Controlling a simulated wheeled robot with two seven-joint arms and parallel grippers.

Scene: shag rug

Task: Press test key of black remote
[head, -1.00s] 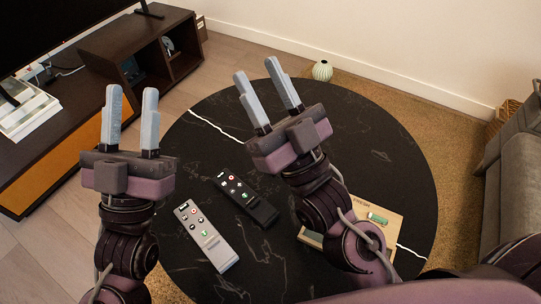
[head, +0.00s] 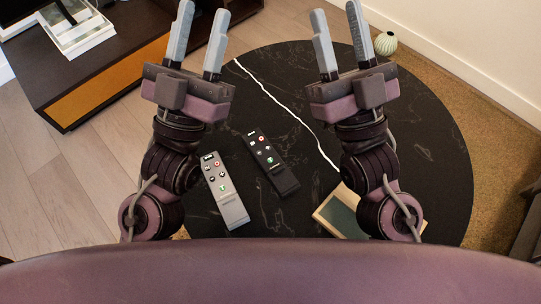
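The black remote (head: 271,163) lies flat on the round black table, keys up, between my two arms. Its several small keys show near its far end; I cannot read which one is the test key. A grey remote (head: 224,191) lies to its left, apart from it. My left gripper (head: 199,43) is open and empty, raised above the table's far left edge. My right gripper (head: 342,40) is open and empty, raised above the table's far right part. Neither gripper touches a remote.
The round black marble table (head: 430,150) has free room at its right. A box (head: 338,211) lies at its near side, partly hidden by my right arm. A small vase (head: 386,43) stands behind the table. A wooden cabinet (head: 95,70) is at the left.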

